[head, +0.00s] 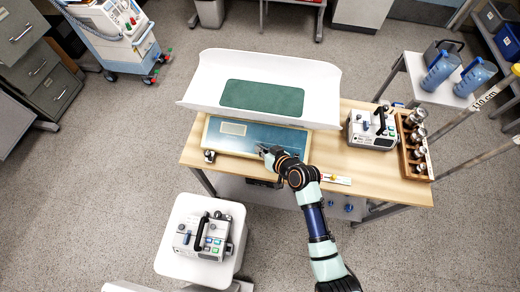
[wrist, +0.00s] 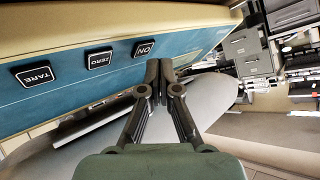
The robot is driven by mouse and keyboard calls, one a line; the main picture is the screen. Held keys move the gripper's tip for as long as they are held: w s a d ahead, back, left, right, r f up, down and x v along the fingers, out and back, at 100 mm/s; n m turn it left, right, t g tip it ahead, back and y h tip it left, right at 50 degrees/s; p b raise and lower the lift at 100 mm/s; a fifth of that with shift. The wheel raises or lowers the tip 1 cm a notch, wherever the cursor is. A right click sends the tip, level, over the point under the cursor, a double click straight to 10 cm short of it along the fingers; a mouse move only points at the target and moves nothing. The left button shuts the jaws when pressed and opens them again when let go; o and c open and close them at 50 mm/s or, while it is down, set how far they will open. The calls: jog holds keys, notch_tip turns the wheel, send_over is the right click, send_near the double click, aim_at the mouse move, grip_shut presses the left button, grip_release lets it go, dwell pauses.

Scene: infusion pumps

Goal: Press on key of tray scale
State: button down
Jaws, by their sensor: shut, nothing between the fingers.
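The tray scale has a white curved tray (head: 205,85) with a green mat (head: 262,97), above a blue front panel (head: 222,141). In the wrist view, the panel carries three black keys: the on key (wrist: 144,48), the zero key (wrist: 100,60) and the tare key (wrist: 33,75). My gripper (head: 265,150) is at the front of the panel, right of its middle. Its closed, empty fingertips (wrist: 160,66) appear just beside the on key in the wrist view. I cannot tell whether they touch the panel. The keys are too small to read in the head view.
The scale stands on a wooden table (head: 395,187). A pump (head: 372,128) and a wooden rack of metal weights (head: 414,150) stand on the right. Another pump (head: 205,236) sits on a white stand at front left. Floor shows around the table.

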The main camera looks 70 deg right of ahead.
jog(key=shift+d+f+b, duration=0.2)
jog(key=shift+f+b, duration=0.15)
jog(key=shift+f, duration=0.05)
jog(key=shift+f, duration=0.15)
dwell(0.4)
jog(key=shift+a+r+p, duration=0.2)
jog(key=shift+r+p, duration=0.35)
notch_tip(320, 180, up, 6)
jog(key=a+p, duration=0.2)
jog(key=p, duration=0.4)
jog(key=shift+s+a+f, duration=0.15)
jog(key=shift+a+f, duration=0.05)
